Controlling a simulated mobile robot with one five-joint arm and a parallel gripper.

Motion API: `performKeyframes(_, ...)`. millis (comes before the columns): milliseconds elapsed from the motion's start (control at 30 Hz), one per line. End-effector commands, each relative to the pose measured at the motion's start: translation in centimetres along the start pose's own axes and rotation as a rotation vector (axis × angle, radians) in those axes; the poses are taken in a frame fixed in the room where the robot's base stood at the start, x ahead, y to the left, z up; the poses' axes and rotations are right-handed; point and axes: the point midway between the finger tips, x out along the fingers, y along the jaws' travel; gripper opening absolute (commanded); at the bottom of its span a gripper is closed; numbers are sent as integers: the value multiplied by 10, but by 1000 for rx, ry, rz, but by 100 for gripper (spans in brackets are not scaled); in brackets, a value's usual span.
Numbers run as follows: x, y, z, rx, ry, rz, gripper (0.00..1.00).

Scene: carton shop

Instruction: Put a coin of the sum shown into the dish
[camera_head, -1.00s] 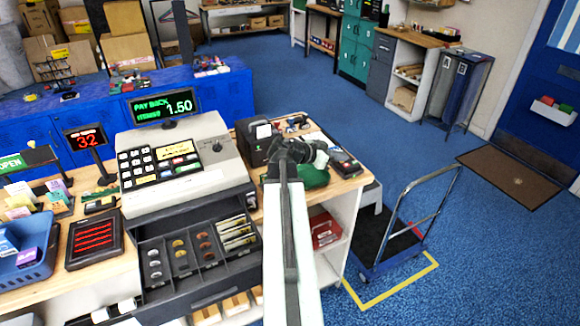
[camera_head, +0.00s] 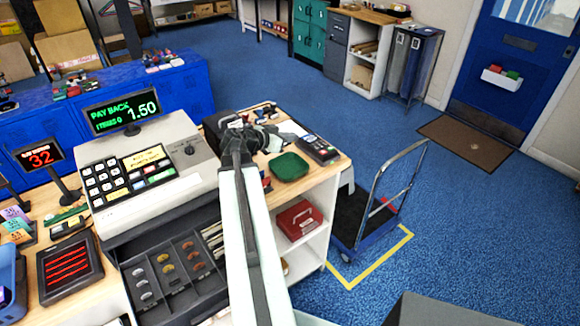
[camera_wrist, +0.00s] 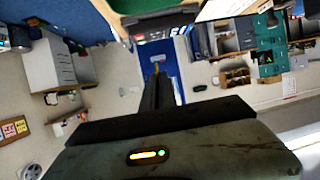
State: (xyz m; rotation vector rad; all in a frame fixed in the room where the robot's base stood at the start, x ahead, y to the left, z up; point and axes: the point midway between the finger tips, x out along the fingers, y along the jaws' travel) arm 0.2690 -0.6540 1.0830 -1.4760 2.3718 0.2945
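The till display (camera_head: 122,111) reads "PAY BACK 1.50". The till (camera_head: 150,175) has its drawer (camera_head: 185,305) open below. Silver coins (camera_head: 142,283), gold-coloured coins (camera_head: 166,268) and copper-coloured coins (camera_head: 193,256) lie in separate compartments; their values are too small to read. The green dish (camera_head: 288,167) sits on the counter right of my arm and looks empty. My gripper (camera_head: 250,137) is above the counter, left of and beyond the dish, away from the drawer. No coin shows in it. In the wrist view its dark fingers (camera_wrist: 160,88) show, but their opening is unclear.
A card terminal (camera_head: 318,149) stands behind the dish. A red "32" display (camera_head: 40,156) and a dark tray with red bars (camera_head: 70,269) are left of the till. A red box (camera_head: 299,219) sits on the shelf below. A trolley (camera_head: 365,212) stands on the floor at right.

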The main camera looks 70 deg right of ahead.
Motion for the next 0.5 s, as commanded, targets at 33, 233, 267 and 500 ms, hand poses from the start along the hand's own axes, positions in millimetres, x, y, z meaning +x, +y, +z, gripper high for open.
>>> performKeyframes(33, 3, 0, 7, 0, 0, 0, 0)
performKeyframes(233, 14, 0, 33, 0, 0, 1, 0)
performKeyframes(267, 16, 0, 37, 1, 0, 1, 0)
performKeyframes(500, 23, 0, 54, 1, 0, 1, 0)
